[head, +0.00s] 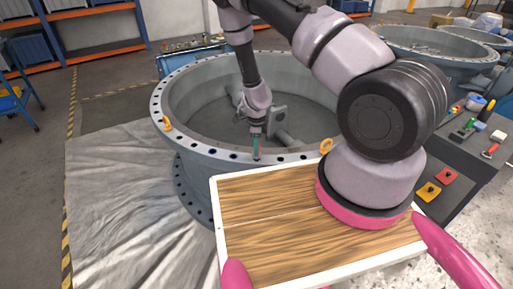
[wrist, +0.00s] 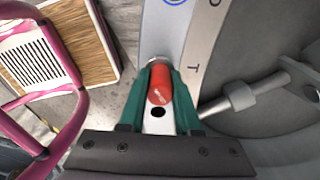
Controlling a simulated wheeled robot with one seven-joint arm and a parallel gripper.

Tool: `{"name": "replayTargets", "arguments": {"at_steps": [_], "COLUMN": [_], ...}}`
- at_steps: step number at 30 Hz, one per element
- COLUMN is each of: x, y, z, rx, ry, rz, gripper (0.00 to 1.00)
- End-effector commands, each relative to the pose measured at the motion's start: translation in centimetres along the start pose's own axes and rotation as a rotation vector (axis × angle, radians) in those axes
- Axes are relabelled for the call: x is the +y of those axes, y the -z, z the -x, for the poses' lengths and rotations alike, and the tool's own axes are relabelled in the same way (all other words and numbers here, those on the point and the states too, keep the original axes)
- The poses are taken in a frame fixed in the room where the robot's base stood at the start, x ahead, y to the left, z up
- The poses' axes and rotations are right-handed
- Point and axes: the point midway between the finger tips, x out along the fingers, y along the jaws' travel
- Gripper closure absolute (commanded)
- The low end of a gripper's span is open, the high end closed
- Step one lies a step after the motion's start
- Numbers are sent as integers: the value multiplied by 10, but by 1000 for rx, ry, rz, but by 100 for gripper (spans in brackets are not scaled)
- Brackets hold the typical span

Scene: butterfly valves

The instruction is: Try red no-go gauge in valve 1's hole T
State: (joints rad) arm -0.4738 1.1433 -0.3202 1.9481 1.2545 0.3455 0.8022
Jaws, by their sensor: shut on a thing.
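Valve 1 (head: 163,108) is the large grey ring with a row of bolt holes in its flange. My gripper (head: 256,155) is over the near flange in the head view. In the wrist view my gripper (wrist: 161,70) has its teal fingers shut on the red no-go gauge (wrist: 160,86). A letter T (wrist: 194,68) is marked on the pale band beside it. One dark hole (wrist: 157,112) shows between the fingers, just below the gauge in the picture. The gauge's tip is hidden, so I cannot tell whether it is in a hole.
A dark bench (head: 475,160) with tools is at the right. Other valves (head: 425,45) stand behind. A yellow lifting eye (head: 326,145) rises from the flange right of my gripper.

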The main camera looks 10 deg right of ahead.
Motion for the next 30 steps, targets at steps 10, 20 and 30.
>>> {"name": "replayTargets", "arguments": {"at_steps": [10, 20, 30], "x": [0, 0, 0], "y": [0, 0, 0], "z": [0, -7, -7], "rx": [0, 0, 0], "ry": [0, 0, 0], "rz": [-1, -2, -1], "gripper": [100, 100, 100]}}
